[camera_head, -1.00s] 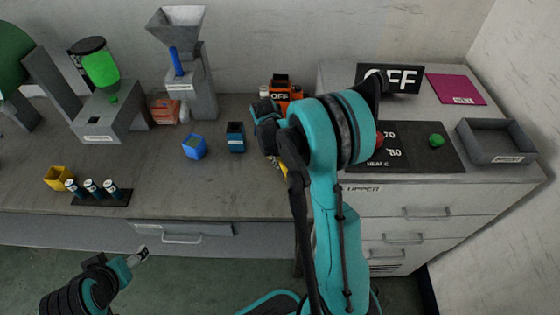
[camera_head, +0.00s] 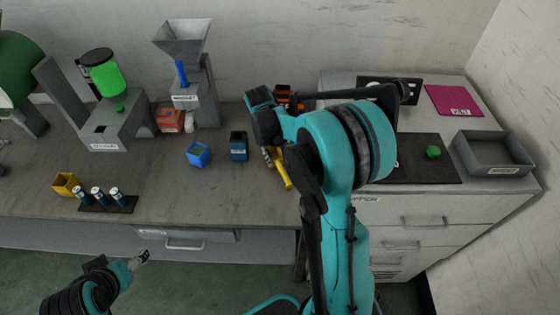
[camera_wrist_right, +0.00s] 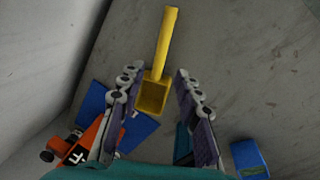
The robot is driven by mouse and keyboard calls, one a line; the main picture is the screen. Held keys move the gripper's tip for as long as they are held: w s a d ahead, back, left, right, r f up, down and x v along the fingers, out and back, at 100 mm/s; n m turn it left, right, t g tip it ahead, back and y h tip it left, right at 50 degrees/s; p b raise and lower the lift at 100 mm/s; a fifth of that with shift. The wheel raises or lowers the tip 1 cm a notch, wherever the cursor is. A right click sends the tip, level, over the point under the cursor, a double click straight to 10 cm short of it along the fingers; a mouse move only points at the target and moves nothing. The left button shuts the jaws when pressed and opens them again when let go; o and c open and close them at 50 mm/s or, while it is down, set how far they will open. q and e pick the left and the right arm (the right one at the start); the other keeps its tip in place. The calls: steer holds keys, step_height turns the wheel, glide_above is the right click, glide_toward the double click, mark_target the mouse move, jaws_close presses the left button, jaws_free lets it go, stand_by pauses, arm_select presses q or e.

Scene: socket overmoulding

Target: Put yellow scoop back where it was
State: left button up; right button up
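The yellow scoop (camera_head: 284,170) shows partly in the head view, at the front of my right gripper (camera_head: 268,156), which hides its other end. In the right wrist view the scoop (camera_wrist_right: 153,95) has its square bowl between and just beyond the tips of my right gripper (camera_wrist_right: 157,78). Its handle points away from the gripper. The fingers are apart, with visible gaps beside the bowl. I cannot tell whether the scoop rests on the table. My left gripper (camera_head: 140,259) is low at the left, in front of the table edge, with nothing visible in it; its opening is unclear.
A blue box (camera_head: 198,154) and a dark blue container (camera_head: 238,146) stand left of my right gripper. An orange device (camera_head: 288,98) is behind it. A grey hopper (camera_head: 185,45) stands farther back. A yellow box (camera_head: 65,184) and a vial rack (camera_head: 122,204) stand front left.

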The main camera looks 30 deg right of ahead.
steer(key=s+a+r+t, duration=0.3)
steer(key=s+a+r, duration=0.4)
steer(key=r, duration=0.3)
steer(key=s+a+n+t+y, duration=0.1)
steer(key=s+a+t, duration=0.3)
steer(key=s, duration=0.5)
steer(key=shift+s+a+r+n+t+y+p, duration=0.35)
steer(key=shift+a+y, duration=0.25)
steer(key=shift+a, duration=0.55)
